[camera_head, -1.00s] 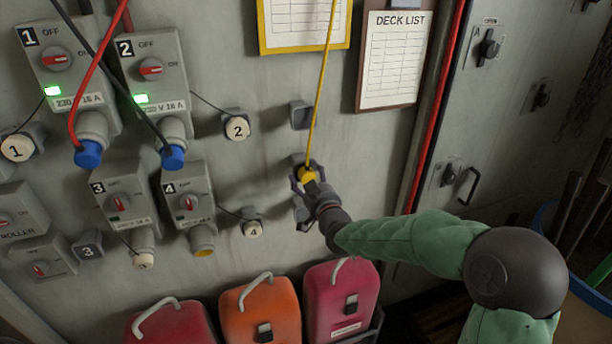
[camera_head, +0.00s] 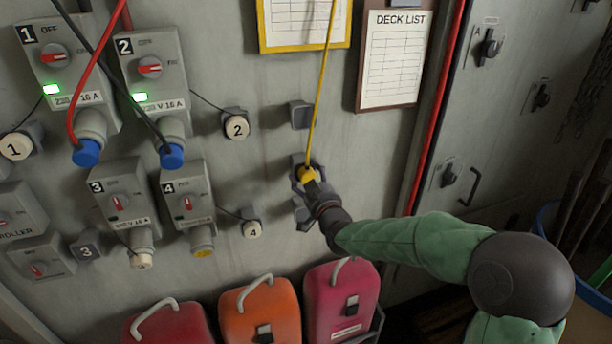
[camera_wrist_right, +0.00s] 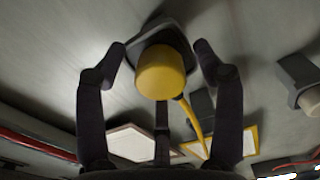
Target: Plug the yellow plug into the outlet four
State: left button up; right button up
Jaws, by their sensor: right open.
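The yellow plug (camera_head: 307,175) sits in a grey holder on the wall, with its yellow cable (camera_head: 320,90) running up. My right gripper (camera_head: 306,184) is at the plug. In the right wrist view the plug (camera_wrist_right: 161,72) stands between the open fingers (camera_wrist_right: 158,66), with gaps on both sides. Outlet four (camera_head: 189,200) is a grey switch box marked 4, with its socket (camera_head: 203,240) at the bottom and yellow showing at the socket's lower end. A round cap marked 4 (camera_head: 252,229) sits on a holder to its right. My left gripper is not in view.
Boxes one (camera_head: 65,75) and two (camera_head: 153,80) show green lights and hold blue plugs. Box three (camera_head: 122,205) is left of box four. Red, orange (camera_head: 258,312) and magenta cases stand below. Empty holders (camera_head: 301,115) are on the wall near the plug.

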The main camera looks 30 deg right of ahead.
aim_at(309, 179)
jog(key=shift+b, duration=0.4)
dwell(0.4)
grip_shut()
dwell(0.4)
jog(key=shift+s+a+b, duration=0.25)
jog(key=shift+s+b, duration=0.35)
jog(key=shift+s, duration=0.9)
jog(key=shift+s+a+b, duration=0.2)
jog(key=shift+s+b, duration=0.35)
jog(key=shift+s, duration=0.95)
